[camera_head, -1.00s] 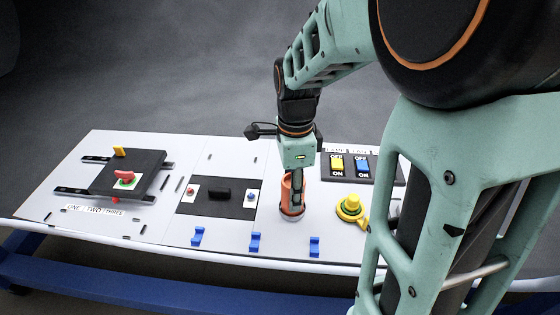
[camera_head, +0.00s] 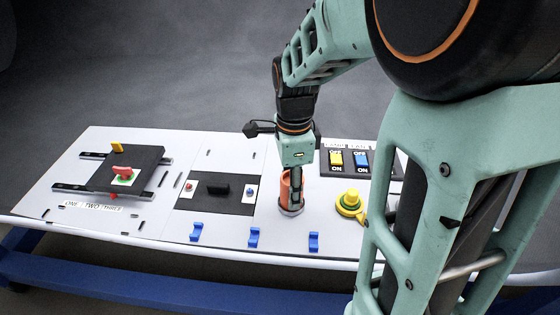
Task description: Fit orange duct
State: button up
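The orange duct (camera_head: 285,188) is a short upright tube on the white table, right of the black panel with the red and blue buttons. Its lower end meets a grey ring (camera_head: 291,210) at the table top; I cannot tell whether it is seated in it. My gripper (camera_head: 296,195) points down at the duct, its dark fingers overlapping the duct's right side. The fingers hide part of the duct, and whether they are closed on its wall is not clear.
A yellow round button (camera_head: 349,201) stands close on the right, with a switch panel (camera_head: 385,180) behind it. Blue clips (camera_head: 254,237) line the front edge. A black sliding plate (camera_head: 148,160) lies at the left. My own arm covers the right side.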

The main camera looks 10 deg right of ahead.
jog(key=o, duration=0.3)
jog(key=shift+o, duration=0.2)
